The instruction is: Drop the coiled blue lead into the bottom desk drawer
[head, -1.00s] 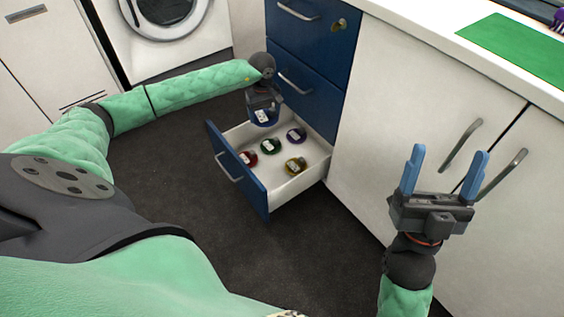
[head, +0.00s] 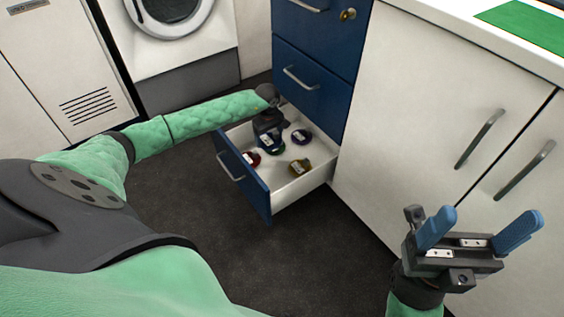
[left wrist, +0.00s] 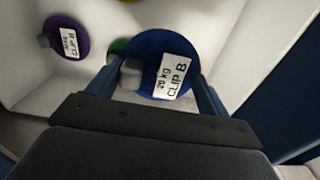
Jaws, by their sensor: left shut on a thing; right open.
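The bottom desk drawer (head: 301,186) is pulled open, with a blue front and white inside. My left gripper (head: 270,140) reaches down into or just over it. In the left wrist view it is shut on the coiled blue lead (left wrist: 150,58), a round blue coil with a white label reading "20 kg CLIP B". The blue lead partly covers a green coil beneath or behind it. Whether the blue lead touches the drawer floor I cannot tell. My right gripper (head: 477,232) is open and empty in front of the white cupboard.
In the drawer lie a purple coil (head: 301,137), a yellow coil (head: 299,167), a red coil (head: 252,158) and a green coil (head: 276,150). Closed blue drawers (head: 305,75) stand above. A white cupboard (head: 430,110) with handles is at the right.

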